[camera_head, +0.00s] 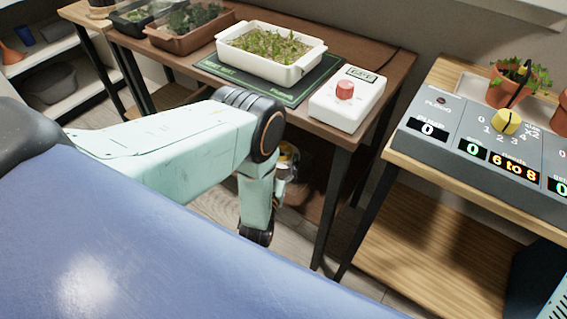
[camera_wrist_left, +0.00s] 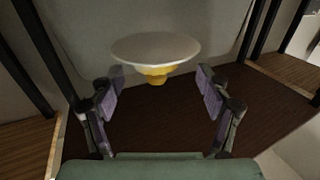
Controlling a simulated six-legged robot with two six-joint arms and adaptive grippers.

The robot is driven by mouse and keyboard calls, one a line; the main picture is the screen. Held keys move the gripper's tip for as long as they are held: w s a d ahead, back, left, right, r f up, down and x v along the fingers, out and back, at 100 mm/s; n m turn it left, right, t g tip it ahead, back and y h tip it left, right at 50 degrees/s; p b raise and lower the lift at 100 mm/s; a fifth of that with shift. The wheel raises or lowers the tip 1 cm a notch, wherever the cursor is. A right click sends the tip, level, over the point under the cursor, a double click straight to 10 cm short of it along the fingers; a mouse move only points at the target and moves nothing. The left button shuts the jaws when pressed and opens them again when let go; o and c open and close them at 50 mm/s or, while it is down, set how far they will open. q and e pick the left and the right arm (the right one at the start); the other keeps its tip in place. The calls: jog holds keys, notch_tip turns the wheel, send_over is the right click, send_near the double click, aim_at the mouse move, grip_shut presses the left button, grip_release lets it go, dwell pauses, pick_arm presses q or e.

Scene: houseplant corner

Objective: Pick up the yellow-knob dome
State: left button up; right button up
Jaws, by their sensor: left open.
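The yellow-knob dome (camera_wrist_left: 156,50) shows in the left wrist view as a pale, wide disc shape with a yellow knob (camera_wrist_left: 157,76) on the side towards me. My left gripper (camera_wrist_left: 162,82) is open, with one finger to each side of the knob in the picture. Gaps show between the fingers and the knob, and I see no contact. In the head view my left arm reaches down beside the brown table, and its forearm hides most of the gripper and the dome. My right gripper is not in view.
A wooden stand with a grey panel (camera_head: 470,125) is at the right.

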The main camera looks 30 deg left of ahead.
pick_arm(q)
jog(key=w+b, duration=0.1)
jog(key=w+f, duration=0.1)
jog(key=w, duration=0.1)
jog(key=shift+w+a+b, duration=0.2)
jog(key=shift+w+b, duration=0.05)
jog(key=shift+b, duration=0.1)
jog(key=shift+w+a, duration=0.1)
jog(key=shift+w, duration=0.15)
jog(key=c, duration=1.3)
